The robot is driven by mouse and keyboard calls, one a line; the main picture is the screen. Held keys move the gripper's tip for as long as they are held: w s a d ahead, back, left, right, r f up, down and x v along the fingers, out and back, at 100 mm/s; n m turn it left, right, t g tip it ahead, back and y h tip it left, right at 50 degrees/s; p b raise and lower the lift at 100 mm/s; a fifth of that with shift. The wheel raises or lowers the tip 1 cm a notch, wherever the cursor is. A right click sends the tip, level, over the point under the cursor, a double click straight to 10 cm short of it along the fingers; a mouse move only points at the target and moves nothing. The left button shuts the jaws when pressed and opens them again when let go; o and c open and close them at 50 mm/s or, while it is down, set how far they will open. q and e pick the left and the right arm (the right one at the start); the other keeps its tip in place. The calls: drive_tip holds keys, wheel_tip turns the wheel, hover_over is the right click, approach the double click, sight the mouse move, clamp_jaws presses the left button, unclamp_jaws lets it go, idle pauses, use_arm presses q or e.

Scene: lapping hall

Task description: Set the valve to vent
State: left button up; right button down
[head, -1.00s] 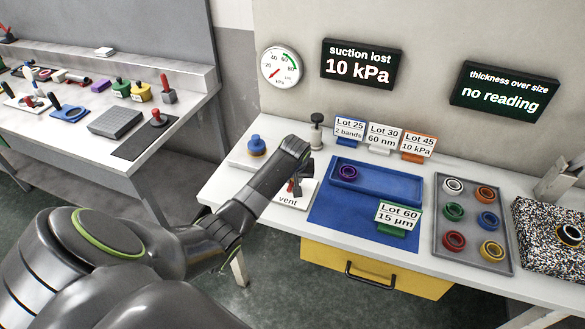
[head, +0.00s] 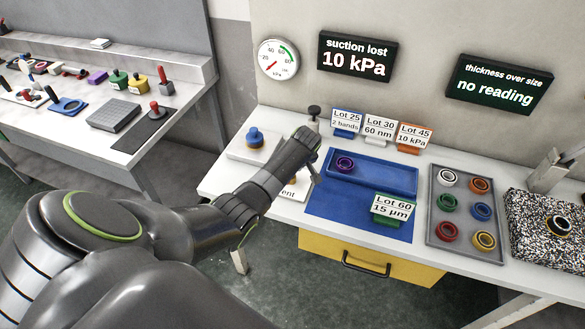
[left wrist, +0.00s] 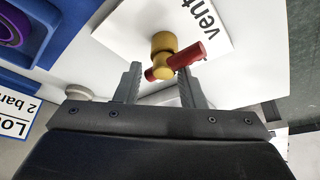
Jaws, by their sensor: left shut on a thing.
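The valve has a brass body (left wrist: 163,44) and a red lever (left wrist: 188,56) on a white plate (left wrist: 118,32) printed "vent" in the left wrist view. My left gripper (left wrist: 160,88) is shut on the lever, with one finger on each side. The lever slants across the fingers, its red end towards the upper right, near the "vent" lettering. In the head view my left gripper (head: 313,178) and wrist cover most of the valve; only part of the "vent" label (head: 288,194) shows. My right gripper is not in view.
A blue tray (head: 390,178), lot signs and a grey tray of rings (head: 463,207) stand right of the valve. A blue-knobbed piece (head: 255,139) stands left.

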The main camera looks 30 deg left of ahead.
use_arm(q)
drive_tip(key=shift+s+d+f, duration=0.2)
drive_tip(key=shift+d+f, duration=0.05)
drive_tip(key=o, duration=1)
drive_tip(key=shift+r, duration=0.15)
drive_tip(key=shift+r, duration=0.1)
drive_tip(key=shift+d+r, duration=0.1)
drive_tip(key=shift+r, duration=0.5)
drive_tip(key=b+v, duration=0.1)
drive_tip(key=v, duration=1.5)
drive_tip(key=shift+d, duration=0.1)
